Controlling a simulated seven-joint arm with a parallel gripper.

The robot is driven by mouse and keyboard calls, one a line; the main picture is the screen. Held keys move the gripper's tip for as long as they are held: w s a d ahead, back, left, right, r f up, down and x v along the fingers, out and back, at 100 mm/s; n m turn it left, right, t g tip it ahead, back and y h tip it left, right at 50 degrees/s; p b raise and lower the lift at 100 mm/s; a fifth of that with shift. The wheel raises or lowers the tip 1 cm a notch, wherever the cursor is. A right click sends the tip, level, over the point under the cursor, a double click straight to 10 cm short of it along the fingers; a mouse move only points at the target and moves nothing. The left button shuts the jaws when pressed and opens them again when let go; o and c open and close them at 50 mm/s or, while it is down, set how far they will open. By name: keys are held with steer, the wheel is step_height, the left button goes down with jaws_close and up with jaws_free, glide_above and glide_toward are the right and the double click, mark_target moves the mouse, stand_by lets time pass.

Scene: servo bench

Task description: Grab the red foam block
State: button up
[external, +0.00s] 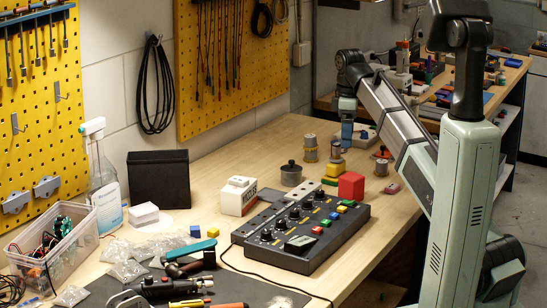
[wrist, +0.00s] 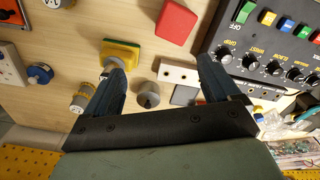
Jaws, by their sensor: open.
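The red foam block (external: 351,186) sits on the wooden bench just behind the black control panel in the external view. In the wrist view the red foam block (wrist: 177,21) shows at the top, beyond the fingertips and between their lines. My gripper (external: 347,142) is above the bench, farther back than the block, with blue fingers pointing down. In the wrist view my gripper (wrist: 162,66) is open, its fingers wide apart, with nothing held between them. The block is apart from both fingers.
A yellow and green block (wrist: 121,52) lies by the left fingertip. A grey cylinder (wrist: 148,95) and a pale block with holes (wrist: 180,73) show between the fingers. The control panel (external: 300,258) with knobs stands beside the red block. Metal cylinders (external: 310,150) stand behind.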

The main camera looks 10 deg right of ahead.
mark_target(351, 187)
steer(key=shift+s+d+f+n, duration=0.1)
steer(key=shift+s+f+n, duration=0.45)
steer(key=shift+f+n, duration=1.65)
steer(key=shift+s+d+f+n, duration=0.1)
steer(key=shift+s+f+n, duration=0.5)
steer(key=shift+f+n, duration=1.65)
steer(key=shift+s+d+f+n, duration=0.1)
steer(key=shift+s+f+n, duration=0.75)
steer(key=shift+f, duration=2.4)
steer(key=shift+w+n, duration=0.3)
steer(key=c, duration=1)
